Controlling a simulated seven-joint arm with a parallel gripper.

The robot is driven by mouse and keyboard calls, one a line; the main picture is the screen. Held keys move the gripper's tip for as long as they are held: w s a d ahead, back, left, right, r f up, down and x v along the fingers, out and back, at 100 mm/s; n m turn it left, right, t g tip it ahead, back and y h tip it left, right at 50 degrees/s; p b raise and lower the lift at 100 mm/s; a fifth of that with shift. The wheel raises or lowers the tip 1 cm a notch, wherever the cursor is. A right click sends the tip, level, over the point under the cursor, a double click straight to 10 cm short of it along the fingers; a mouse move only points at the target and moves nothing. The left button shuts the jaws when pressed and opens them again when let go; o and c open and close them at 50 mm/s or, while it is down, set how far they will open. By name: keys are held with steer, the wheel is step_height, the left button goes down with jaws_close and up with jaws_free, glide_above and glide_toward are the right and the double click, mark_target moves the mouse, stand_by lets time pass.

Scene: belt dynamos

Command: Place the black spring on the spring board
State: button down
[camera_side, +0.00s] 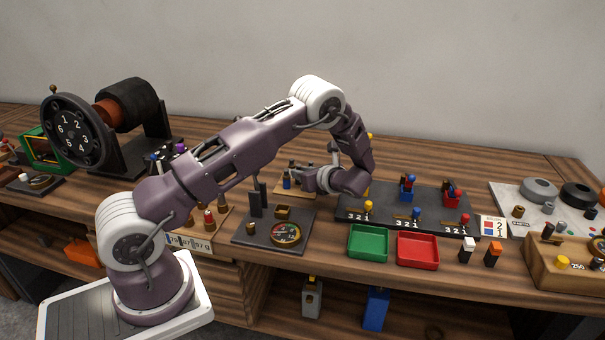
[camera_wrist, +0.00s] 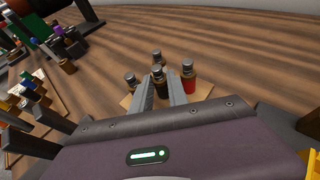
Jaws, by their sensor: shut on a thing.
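The spring board (camera_wrist: 204,87) is a small pale wooden board, seen beyond my gripper in the wrist view. It bears several dark, silver-topped pieces, one with a red body (camera_wrist: 188,82). My gripper (camera_wrist: 161,86) is shut on a silver-topped dark piece, seemingly the black spring (camera_wrist: 158,75). It is at the board, among the other pieces. I cannot tell whether the spring touches the board.
A dark plate with a compass (camera_side: 286,233) lies in front of the board. A black switch panel (camera_side: 430,200) stands to the right, with a green tray (camera_side: 368,243) and a red tray (camera_side: 417,250) before it. A numbered dial machine (camera_side: 75,130) stands at left.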

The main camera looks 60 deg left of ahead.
steer(key=shift+f, duration=0.1)
steer(key=c, duration=1.6)
jaws_free()
steer(key=shift+o, duration=0.2)
steer(key=shift+d+r, duration=0.15)
steer(key=shift+r, duration=0.05)
steer(key=v, duration=1.2)
steer(key=s+d+r+n+h, duration=0.3)
steer(key=s+r+n, duration=0.1)
steer(key=s+r, duration=0.2)
steer(key=s+d+r+n+h, duration=0.3)
steer(key=s+r+n, duration=0.2)
steer(key=s+r, duration=0.1)
steer(key=s+d+r+n+t+h, duration=0.2)
steer(key=s+d+n+h, duration=0.1)
steer(key=s+d, duration=0.3)
steer(key=s+d+r+n+t+h, duration=0.3)
steer(key=s+d+n, duration=0.3)
steer(key=s, duration=0.5)
steer(key=shift+d+r+t+h, duration=0.2)
steer(key=shift+r+t+h, duration=0.1)
steer(key=shift+h, duration=0.4)
